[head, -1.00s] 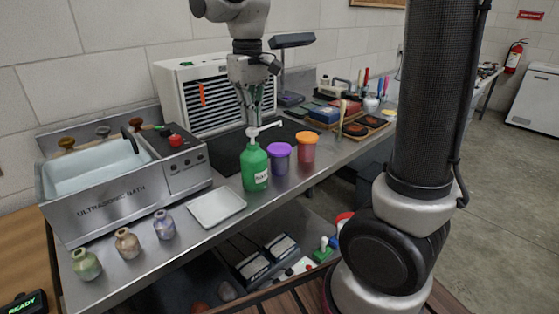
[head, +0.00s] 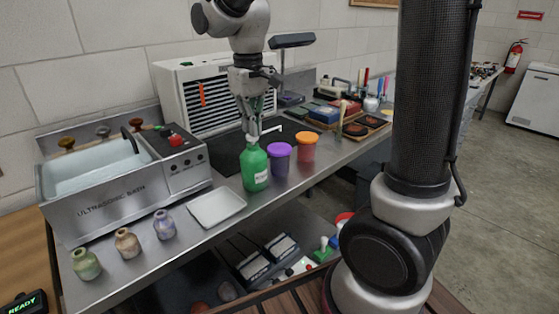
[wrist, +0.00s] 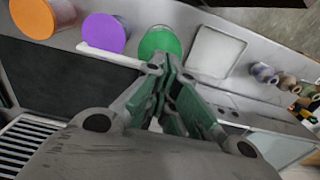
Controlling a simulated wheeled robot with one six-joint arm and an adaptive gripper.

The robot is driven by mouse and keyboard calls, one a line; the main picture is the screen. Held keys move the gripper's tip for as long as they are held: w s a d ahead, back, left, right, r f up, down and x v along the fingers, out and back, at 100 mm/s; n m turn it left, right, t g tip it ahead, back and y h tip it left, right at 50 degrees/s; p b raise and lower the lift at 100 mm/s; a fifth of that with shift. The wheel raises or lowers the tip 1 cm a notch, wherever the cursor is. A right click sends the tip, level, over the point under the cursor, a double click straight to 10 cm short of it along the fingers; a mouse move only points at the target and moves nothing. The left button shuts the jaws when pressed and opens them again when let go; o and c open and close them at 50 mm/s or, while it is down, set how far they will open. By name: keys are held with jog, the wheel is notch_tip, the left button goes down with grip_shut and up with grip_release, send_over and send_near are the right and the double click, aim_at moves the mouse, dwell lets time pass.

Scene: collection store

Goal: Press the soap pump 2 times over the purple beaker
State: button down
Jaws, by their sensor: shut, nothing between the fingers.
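The green soap bottle (head: 254,170) stands upright on the steel bench; its round green top also shows in the wrist view (wrist: 160,40). My gripper (head: 251,132) points down, shut and empty, with its fingertips at the white pump head, seemingly touching it. The fingertips (wrist: 162,64) partly hide the pump head in the wrist view. The pump's white spout (wrist: 108,56) reaches toward the purple beaker (head: 279,163). In the wrist view the spout's end lies by the near edge of the beaker's purple top (wrist: 104,32). The pump sits low on the bottle.
An orange-topped beaker (head: 306,148) stands right of the purple one. A white tray (head: 217,208) lies left of the bottle. The ultrasonic bath (head: 110,195) and several small vases (head: 126,242) are further left. A white slatted unit (head: 175,95) stands behind.

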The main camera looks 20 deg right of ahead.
jog(key=shift+r, duration=1.65)
jog(key=shift+f, duration=0.1)
jog(key=shift+f, duration=1.6)
jog(key=shift+r, duration=1.7)
jog(key=shift+r, duration=0.1)
jog(key=shift+r, duration=2.95)
